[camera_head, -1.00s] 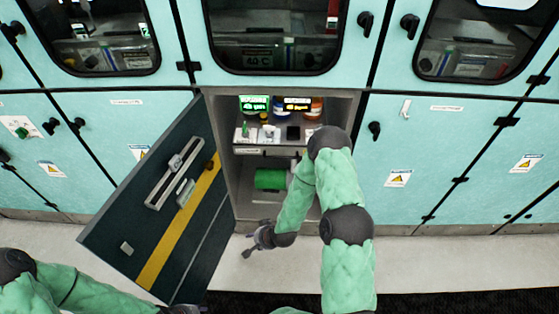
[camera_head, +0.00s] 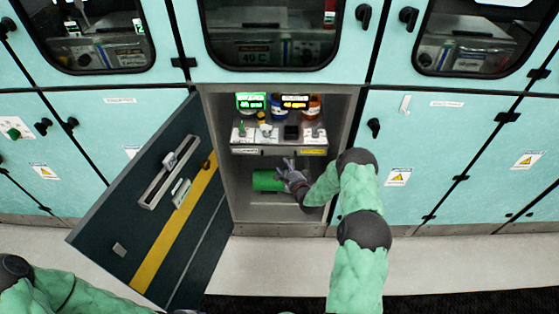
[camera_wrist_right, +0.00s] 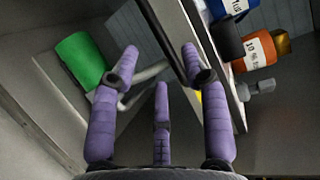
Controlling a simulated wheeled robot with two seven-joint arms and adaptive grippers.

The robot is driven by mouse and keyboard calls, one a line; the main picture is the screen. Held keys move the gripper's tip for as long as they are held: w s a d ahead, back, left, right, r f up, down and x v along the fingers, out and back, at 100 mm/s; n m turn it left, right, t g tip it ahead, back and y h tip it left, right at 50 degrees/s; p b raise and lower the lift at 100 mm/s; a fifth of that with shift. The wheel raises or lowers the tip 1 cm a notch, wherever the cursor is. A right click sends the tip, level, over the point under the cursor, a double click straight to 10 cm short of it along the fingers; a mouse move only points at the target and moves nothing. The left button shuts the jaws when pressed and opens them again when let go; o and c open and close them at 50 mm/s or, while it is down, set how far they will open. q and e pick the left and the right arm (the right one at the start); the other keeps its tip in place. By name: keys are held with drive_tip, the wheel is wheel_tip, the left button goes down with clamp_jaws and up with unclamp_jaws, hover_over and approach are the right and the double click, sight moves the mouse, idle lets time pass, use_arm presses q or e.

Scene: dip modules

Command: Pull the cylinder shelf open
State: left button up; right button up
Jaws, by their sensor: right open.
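The cylinder shelf (camera_head: 258,142) is a grey pull-out shelf in the open cabinet, with a labelled front edge and several coloured cylinders on it. In the right wrist view its edge (camera_wrist_right: 218,85) runs steeply between the fingers and the cylinders. My right gripper (camera_head: 287,163) is inside the cabinet opening, just below the shelf front. Its fingers (camera_wrist_right: 160,55) are spread with nothing held; contact with the shelf cannot be told. A sliver of my left gripper (camera_head: 186,311) shows at the bottom edge, mostly out of frame.
The dark cabinet door (camera_head: 150,215) stands open to the left. A green cylinder (camera_head: 265,180) lies in the lower compartment, close behind the right gripper; it also shows in the right wrist view (camera_wrist_right: 80,60). Closed teal cabinets (camera_head: 450,160) flank the opening. The pale floor in front is clear.

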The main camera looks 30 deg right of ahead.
drive_tip(key=b+x, duration=0.2)
drive_tip(key=x, duration=0.5)
drive_tip(key=shift+f, duration=0.15)
drive_tip(key=shift+w+d, duration=0.1)
drive_tip(key=shift+w, duration=0.15)
clamp_jaws()
